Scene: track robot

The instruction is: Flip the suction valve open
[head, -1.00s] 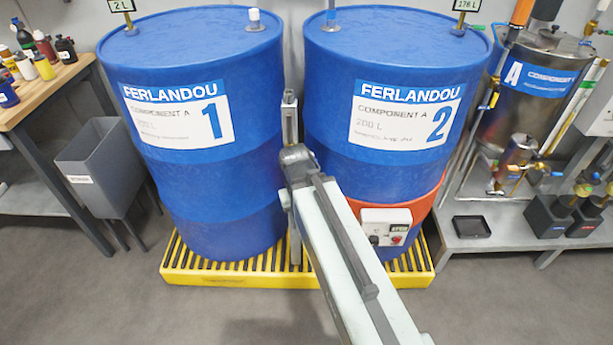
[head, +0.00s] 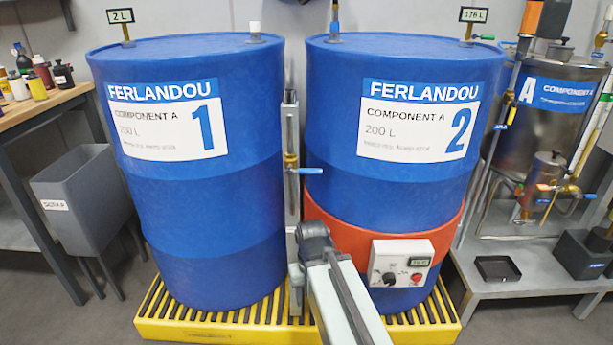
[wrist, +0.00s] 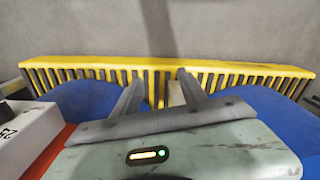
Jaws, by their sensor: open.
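The suction valve, with a small brass body and a blue lever (head: 306,171), sits on the upright grey post between the two blue drums in the head view. Its lever points right, level and crosswise to the post. My arm's dark end joint shows low in front of the post, below the valve; my fingers are hidden behind it there. In the wrist view my gripper (wrist: 160,76) is open and empty, its two fingers apart. The fingers point toward the slatted yellow tray, and the valve cannot be made out there.
Drum 1 (head: 190,235) and drum 2 (head: 415,185) flank the narrow gap, standing on the yellow tray (head: 190,332). An orange band with a white control box (head: 401,262) wraps drum 2. A grey bin (head: 85,195) stands left, a steel tank (head: 550,125) right.

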